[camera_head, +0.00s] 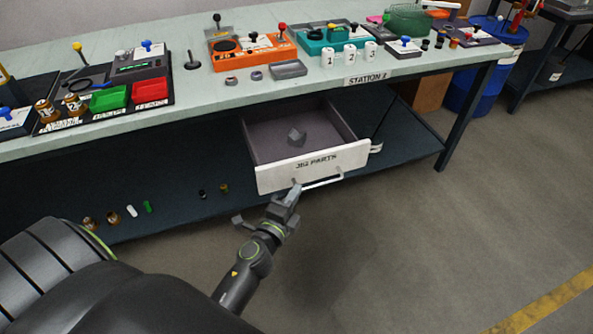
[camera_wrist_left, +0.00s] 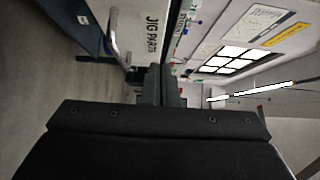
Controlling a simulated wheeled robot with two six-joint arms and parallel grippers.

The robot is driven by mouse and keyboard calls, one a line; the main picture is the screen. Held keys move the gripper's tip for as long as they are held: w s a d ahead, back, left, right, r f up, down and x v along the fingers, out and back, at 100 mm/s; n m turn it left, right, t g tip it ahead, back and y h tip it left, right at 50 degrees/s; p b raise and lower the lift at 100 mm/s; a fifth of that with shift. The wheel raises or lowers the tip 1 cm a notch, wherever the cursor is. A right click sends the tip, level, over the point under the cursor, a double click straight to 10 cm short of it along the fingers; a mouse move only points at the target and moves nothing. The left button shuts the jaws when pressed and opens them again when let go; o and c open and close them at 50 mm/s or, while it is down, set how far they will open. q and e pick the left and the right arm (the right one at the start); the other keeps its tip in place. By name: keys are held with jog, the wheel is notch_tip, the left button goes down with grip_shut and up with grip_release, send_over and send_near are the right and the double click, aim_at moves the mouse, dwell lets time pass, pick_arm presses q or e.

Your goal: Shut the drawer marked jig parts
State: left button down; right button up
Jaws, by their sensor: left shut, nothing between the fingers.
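The drawer marked jig parts (camera_head: 270,180) hangs under the bench top and stands open, with its white front towards me. A metal bar handle (camera_head: 322,182) runs along the front. My left gripper (camera_head: 296,188) is shut and empty, with its tips at the left end of the handle, close to the front panel. I cannot tell if they touch. In the left wrist view the shut fingers (camera_wrist_left: 160,82) point at the white front (camera_wrist_left: 150,32), beside the handle (camera_wrist_left: 116,40). My right gripper is not in view.
The bench top (camera_head: 200,108) above carries fixtures and red and green trays. A dark lower shelf (camera_head: 400,150) runs beneath, with small loose parts (camera_head: 130,211) at its left. A blue barrel (camera_head: 480,85) stands at the right. The floor in front is clear.

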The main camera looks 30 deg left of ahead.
aim_at(300, 162)
pick_arm(q)
jog(key=w, duration=0.2)
jog(key=w+a, duration=0.1)
jog(key=w, duration=0.1)
jog(key=w+a, duration=0.1)
jog(key=w, duration=0.1)
jog(key=shift+a, duration=0.25)
jog(key=shift+w+a, duration=0.45)
jog(key=shift+a, duration=0.05)
jog(key=shift+w+a, duration=0.1)
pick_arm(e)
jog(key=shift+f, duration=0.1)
